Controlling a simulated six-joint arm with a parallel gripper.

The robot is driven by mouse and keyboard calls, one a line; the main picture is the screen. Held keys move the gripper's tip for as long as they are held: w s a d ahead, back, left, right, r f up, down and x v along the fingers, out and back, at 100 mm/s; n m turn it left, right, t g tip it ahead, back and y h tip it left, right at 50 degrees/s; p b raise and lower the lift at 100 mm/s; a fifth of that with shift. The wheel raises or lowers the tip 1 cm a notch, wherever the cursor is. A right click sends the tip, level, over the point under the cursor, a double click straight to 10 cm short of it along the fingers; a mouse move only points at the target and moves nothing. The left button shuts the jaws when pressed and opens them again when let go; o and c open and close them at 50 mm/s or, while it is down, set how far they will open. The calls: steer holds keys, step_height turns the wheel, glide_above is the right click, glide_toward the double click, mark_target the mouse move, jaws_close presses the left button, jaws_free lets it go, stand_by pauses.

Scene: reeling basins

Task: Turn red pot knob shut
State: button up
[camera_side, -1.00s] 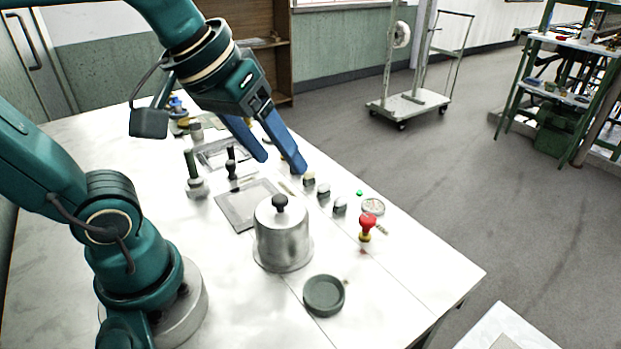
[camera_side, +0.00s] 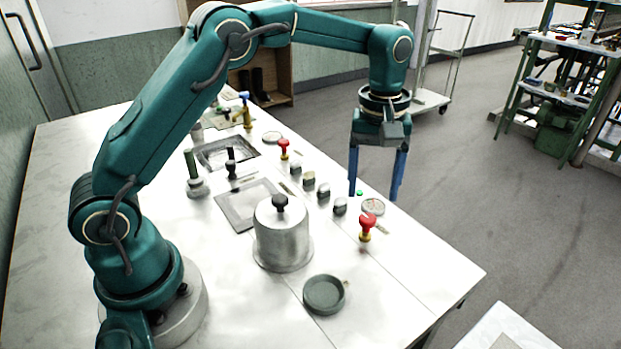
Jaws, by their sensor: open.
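A red knob (camera_side: 367,221) on a short yellow stem stands upright near the table's right edge. A second red knob (camera_side: 284,144), also on a yellow base, stands farther back. I cannot tell from this view how far either is turned. A silver lidded pot (camera_side: 281,240) with a black top knob stands left of the nearer red knob. My gripper (camera_side: 373,194) points down with its two blue fingers spread apart and nothing between them. In the picture it is above and slightly right of the nearer red knob, apart from it.
Several small dark-topped knobs (camera_side: 323,191) stand in a row left of my gripper. A round dish (camera_side: 373,206) lies just behind the nearer red knob. A dark green bowl (camera_side: 324,294) sits in front of the pot. The front right of the table is clear.

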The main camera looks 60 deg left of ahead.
mark_target(368, 218)
steer(key=shift+s+f, duration=0.1)
steer(key=shift+f, duration=2.8)
jaws_close()
